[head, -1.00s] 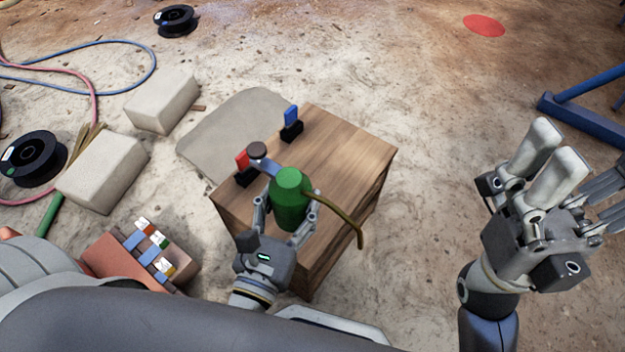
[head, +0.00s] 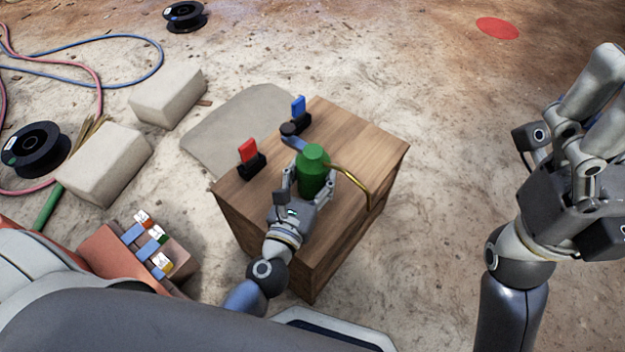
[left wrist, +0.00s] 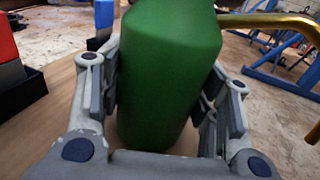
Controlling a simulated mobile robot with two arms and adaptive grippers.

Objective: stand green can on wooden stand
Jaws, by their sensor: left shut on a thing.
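The green can (head: 312,172) has a brass-coloured curved spout on its right and a blue-grey part with a dark knob on its left. My left gripper (head: 308,186) is shut on its body from the near side. The can is upright over the top of the wooden stand (head: 368,146); I cannot tell whether its base touches the wood. In the left wrist view the can (left wrist: 165,70) fills the middle between the two fingers (left wrist: 165,100). My right gripper (head: 590,120) is raised at the right edge, partly cut off, and its opening is unclear.
A red block in a black holder (head: 250,160) and a blue one in a black holder (head: 299,115) stand on the stand's left side. Pale blocks (head: 105,165), black spools (head: 36,150) and hoses lie on the floor at left. A blue frame (left wrist: 280,50) shows behind.

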